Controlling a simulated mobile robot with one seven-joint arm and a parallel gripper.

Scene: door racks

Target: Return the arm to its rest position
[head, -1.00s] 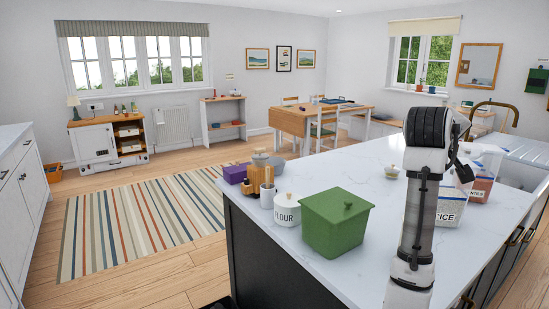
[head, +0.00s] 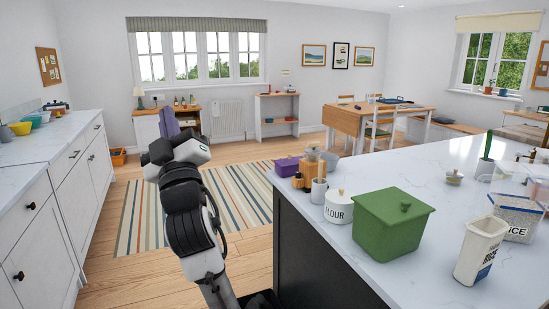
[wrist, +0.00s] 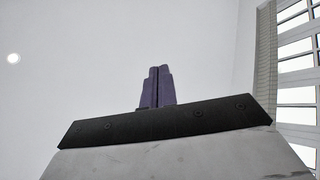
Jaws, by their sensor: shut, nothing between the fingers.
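My gripper (head: 168,121) shows in the head view left of centre, raised above the striped rug with its purple fingers pointing up. In the wrist view the two purple fingers (wrist: 156,87) stand side by side, pressed together, with nothing between them. Behind them are the plain ceiling and wall. My arm is folded up in front of the body, in the gap between the island and the left counter, touching neither.
A counter (head: 40,150) with bowls runs along the left. Floor and striped rug (head: 140,218) lie clear between them.

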